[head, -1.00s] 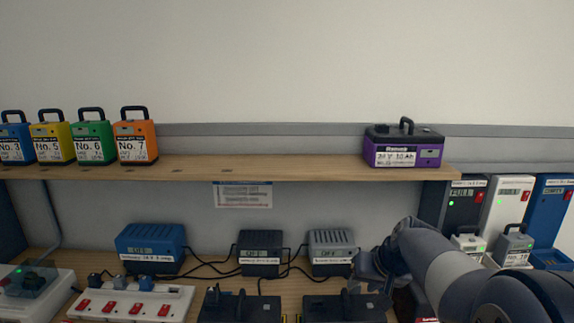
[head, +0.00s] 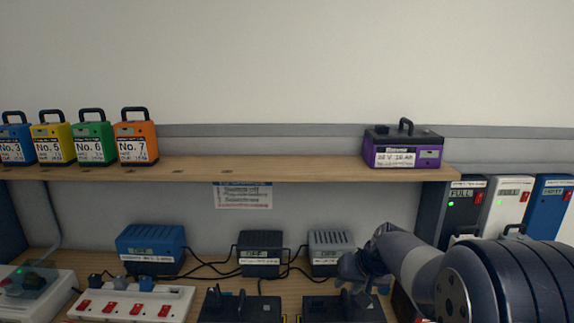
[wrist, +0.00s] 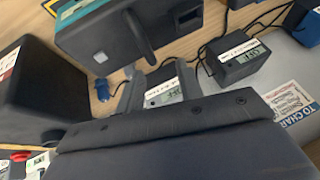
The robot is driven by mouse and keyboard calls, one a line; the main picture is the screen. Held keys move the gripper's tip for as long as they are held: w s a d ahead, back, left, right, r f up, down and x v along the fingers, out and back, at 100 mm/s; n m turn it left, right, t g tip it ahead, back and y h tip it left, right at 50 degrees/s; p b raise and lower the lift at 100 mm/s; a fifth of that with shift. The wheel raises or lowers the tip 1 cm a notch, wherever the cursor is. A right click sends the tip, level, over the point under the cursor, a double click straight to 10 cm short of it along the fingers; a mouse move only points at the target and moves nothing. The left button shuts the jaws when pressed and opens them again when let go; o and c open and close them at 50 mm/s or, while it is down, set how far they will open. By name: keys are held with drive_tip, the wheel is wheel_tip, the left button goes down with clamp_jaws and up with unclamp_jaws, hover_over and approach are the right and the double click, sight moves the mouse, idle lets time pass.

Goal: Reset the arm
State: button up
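My arm reaches in from the lower right of the head view. My gripper (head: 352,272) hangs over the workbench, in front of the grey charger and above the right-hand black battery (head: 345,308). In the wrist view my gripper (wrist: 158,72) shows two grey fingers standing apart, with nothing seen between them but the background chargers. It looks open and empty. A dark battery with a handle (wrist: 140,40) lies beyond the fingertips in that view; I cannot tell whether they touch it.
The shelf (head: 290,168) holds several numbered batteries at left and a purple battery (head: 403,150) at right. Blue (head: 151,250), black (head: 260,254) and grey (head: 329,250) chargers stand below with cables. A power strip (head: 132,302) lies front left. Tall chargers (head: 505,205) stand right, partly behind my arm.

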wheel_tip(320, 180, up, 6)
drive_tip(key=p, duration=0.3)
drive_tip(key=shift+r, duration=0.15)
drive_tip(key=m+p, duration=0.1)
drive_tip(key=p, duration=0.2)
drive_tip(key=shift+r+p, duration=0.2)
drive_tip(key=shift+p, duration=0.1)
drive_tip(key=s+h+p, duration=0.1)
drive_tip(key=p, duration=0.4)
drive_tip(key=shift+r+m+t+p, duration=0.3)
drive_tip(key=shift+r+m, duration=0.1)
